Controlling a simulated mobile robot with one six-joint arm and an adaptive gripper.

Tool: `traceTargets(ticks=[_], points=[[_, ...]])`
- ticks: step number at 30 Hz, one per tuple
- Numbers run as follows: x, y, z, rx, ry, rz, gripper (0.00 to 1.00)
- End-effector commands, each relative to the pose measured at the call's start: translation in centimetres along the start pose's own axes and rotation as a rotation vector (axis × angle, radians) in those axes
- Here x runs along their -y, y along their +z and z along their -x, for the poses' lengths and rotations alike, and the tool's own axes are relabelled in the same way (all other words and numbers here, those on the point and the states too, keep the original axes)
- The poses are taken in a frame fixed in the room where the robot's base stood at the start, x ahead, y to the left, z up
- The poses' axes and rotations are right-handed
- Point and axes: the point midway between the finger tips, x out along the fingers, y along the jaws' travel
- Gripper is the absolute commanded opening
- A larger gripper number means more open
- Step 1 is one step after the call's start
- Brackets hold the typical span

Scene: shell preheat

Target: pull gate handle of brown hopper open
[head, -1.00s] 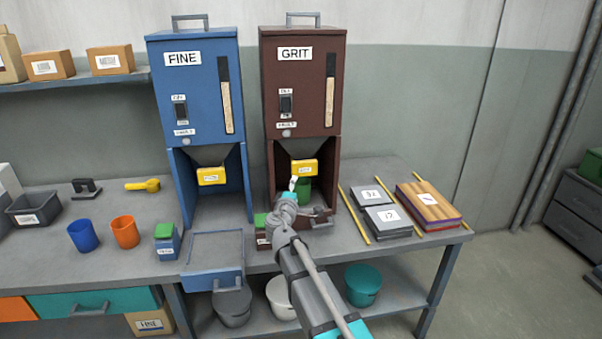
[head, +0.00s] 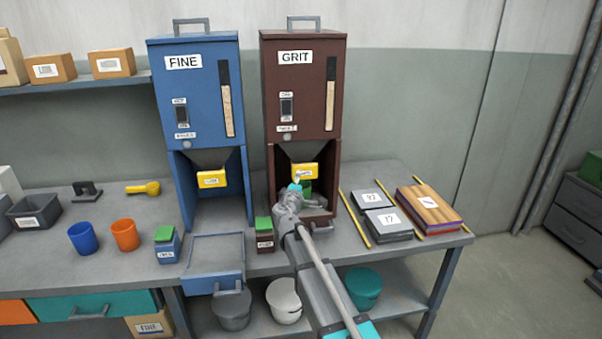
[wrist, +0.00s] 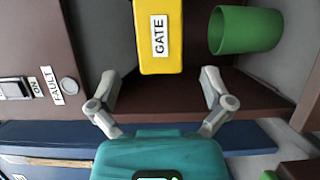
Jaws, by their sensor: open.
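The brown hopper (head: 303,75), labelled GRIT, stands at the back of the bench. Its yellow gate handle (head: 306,171) sits under the funnel in the lower opening. In the wrist view the yellow handle (wrist: 160,40), labelled GATE, lies straight ahead, just beyond and between the fingertips. My gripper (wrist: 160,84) is open and empty, with one finger to each side of the handle's line. In the head view my wrist hides most of the gripper. A green cup (wrist: 247,30) stands inside the hopper's opening, to the right of the handle in the wrist view.
The blue FINE hopper (head: 195,90) stands to the left, with a blue tray (head: 215,258) in front. A small green-topped box (head: 264,235) is left of my arm. Dark plates (head: 388,222) and yellow rods (head: 355,219) lie to the right.

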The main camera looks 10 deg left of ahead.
Motion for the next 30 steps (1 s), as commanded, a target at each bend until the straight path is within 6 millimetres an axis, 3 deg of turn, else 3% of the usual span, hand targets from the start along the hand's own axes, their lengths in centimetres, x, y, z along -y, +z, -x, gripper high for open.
traceTargets(ticks=[6, 15, 30], points=[[0.0, -0.1, -3.8, 0.001, 0.000, 0.000, 1.00], [0.0, 0.0, -7.1, 0.000, -0.001, 0.000, 1.00], [0.0, 0.1, -7.7, 0.000, -0.001, 0.000, 0.98]])
